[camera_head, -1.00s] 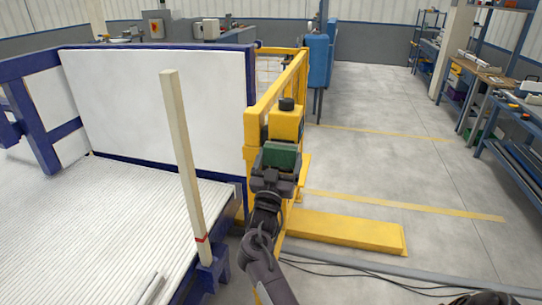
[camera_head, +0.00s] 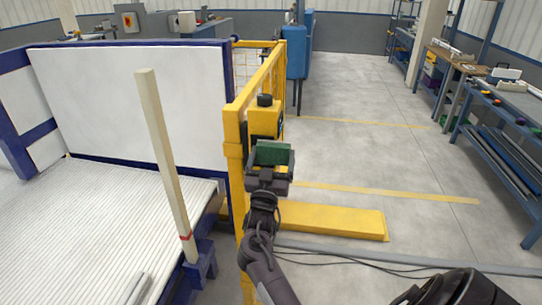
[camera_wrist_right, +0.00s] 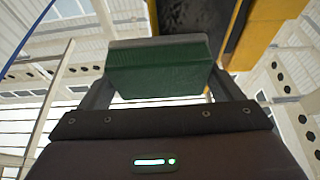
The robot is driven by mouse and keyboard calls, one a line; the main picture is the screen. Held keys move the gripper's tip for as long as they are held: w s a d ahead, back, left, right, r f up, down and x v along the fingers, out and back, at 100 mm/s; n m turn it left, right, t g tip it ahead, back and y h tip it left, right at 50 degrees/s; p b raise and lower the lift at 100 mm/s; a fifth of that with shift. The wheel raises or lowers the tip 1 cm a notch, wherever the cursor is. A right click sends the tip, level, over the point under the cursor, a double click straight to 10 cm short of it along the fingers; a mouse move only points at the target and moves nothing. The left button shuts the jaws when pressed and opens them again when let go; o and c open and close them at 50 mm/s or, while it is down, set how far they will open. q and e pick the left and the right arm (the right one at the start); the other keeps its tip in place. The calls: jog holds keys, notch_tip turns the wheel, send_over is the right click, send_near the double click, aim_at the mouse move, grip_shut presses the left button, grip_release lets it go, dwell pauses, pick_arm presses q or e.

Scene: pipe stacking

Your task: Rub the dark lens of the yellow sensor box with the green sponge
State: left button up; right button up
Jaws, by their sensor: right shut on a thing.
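The yellow sensor box (camera_head: 265,120) with a black knob on top is mounted on the yellow frame. My right gripper (camera_head: 270,172) is shut on the green sponge (camera_head: 273,153), which is in front of and just below the box in the head view. In the right wrist view, the sponge (camera_wrist_right: 160,68) lies between the two fingers. Beyond it the yellow box (camera_wrist_right: 272,22) shows at the upper right, with a dark face, partly hidden by the sponge. I cannot tell whether the sponge touches the lens. My left gripper is not in view.
A yellow guard frame (camera_head: 233,125) stands beside a blue-edged conveyor (camera_head: 80,230) with a pale upright post (camera_head: 165,165). A yellow floor beam (camera_head: 335,220) and cables lie to the right. Open floor (camera_head: 360,155) extends behind, with workbenches (camera_head: 510,115) at the far right.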

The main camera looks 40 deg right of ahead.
jog(key=shift+s+a+p, duration=0.85)
jog(key=shift+s+a, duration=0.9)
jog(key=shift+a, duration=0.3)
